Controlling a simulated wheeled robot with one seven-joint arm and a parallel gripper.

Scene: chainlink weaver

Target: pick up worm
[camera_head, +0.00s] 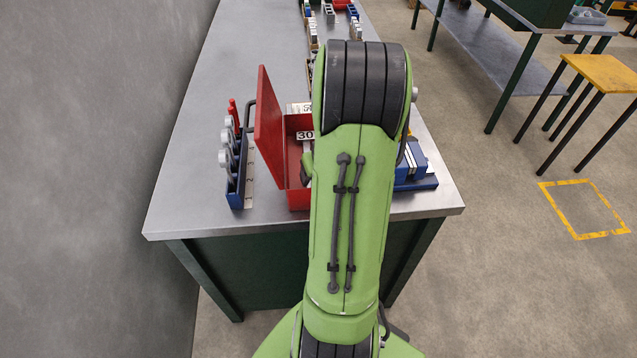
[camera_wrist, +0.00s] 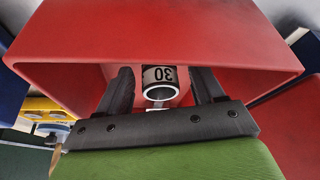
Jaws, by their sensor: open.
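I cannot clearly make out a thing that I can name as the worm. In the wrist view, a hollow metal cylinder (camera_wrist: 161,93) with a dark band and the label "30" lies inside a red box, partly between and beyond my fingers. My gripper (camera_wrist: 165,72) is open, with its two dark fingers reaching into the box on either side of the cylinder. No contact with the cylinder can be made out. In the head view, the red box (camera_head: 298,198) stands on the bench with its lid (camera_head: 268,128) raised; my arm hides the gripper and much of the box.
The grey bench (camera_head: 190,205) has a clear left front corner. A blue rack (camera_head: 237,185) with grey-ended tools stands left of the box. A blue device (camera_head: 417,180) is at right, partly behind my arm. More parts line the bench's back. A grey wall (camera_head: 90,150) borders the left.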

